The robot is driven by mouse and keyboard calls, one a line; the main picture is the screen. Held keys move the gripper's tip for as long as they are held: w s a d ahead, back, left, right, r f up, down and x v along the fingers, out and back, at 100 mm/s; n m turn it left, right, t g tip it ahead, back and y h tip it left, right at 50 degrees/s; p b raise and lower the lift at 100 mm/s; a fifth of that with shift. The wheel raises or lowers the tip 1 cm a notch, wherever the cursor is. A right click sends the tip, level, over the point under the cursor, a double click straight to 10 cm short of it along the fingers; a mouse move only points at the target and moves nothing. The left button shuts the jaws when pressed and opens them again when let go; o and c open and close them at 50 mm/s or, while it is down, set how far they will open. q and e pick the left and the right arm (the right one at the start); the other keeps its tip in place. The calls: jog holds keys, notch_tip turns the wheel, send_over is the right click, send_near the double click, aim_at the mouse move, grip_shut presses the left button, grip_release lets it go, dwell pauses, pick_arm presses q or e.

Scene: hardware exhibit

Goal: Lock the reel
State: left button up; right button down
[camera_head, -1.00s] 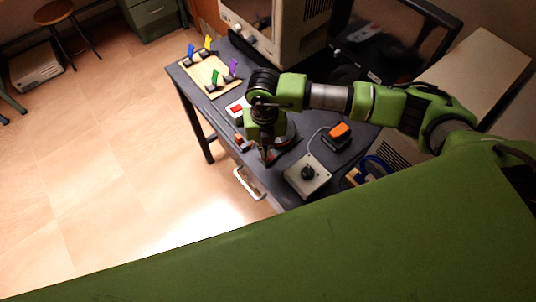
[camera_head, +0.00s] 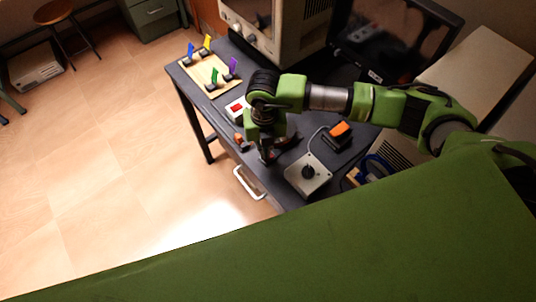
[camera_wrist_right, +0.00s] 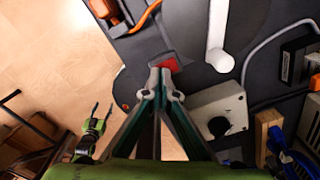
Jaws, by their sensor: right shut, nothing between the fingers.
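The reel (camera_wrist_right: 184,28) is a dark round disc with a white crank handle (camera_wrist_right: 216,40) in the right wrist view. A small red tab (camera_wrist_right: 166,63) is at its lower edge. My right gripper (camera_wrist_right: 160,76) is shut and empty, its fingertips at the tab; I cannot tell whether they touch it. In the head view my right gripper (camera_head: 267,155) points down at the bench, and my wrist hides most of the reel. My left gripper (camera_wrist_right: 100,116) appears small at the lower left of the right wrist view, prongs apart, and is away from the reel.
A grey box with a black knob (camera_head: 307,173) and an orange-topped black switch (camera_head: 339,133) stand right of the gripper. A red-button box (camera_head: 237,108) and a board with coloured flags (camera_head: 207,75) lie beyond. The bench's front edge is close by.

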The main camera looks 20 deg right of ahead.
jog(key=shift+f+b, duration=0.55)
jog(key=shift+f, duration=0.2)
jog(key=shift+r, duration=0.15)
jog(key=shift+r+p, duration=0.75)
jog(key=shift+r, duration=0.1)
jog(key=shift+r+p, duration=1.55)
jog(key=shift+r, duration=1.05)
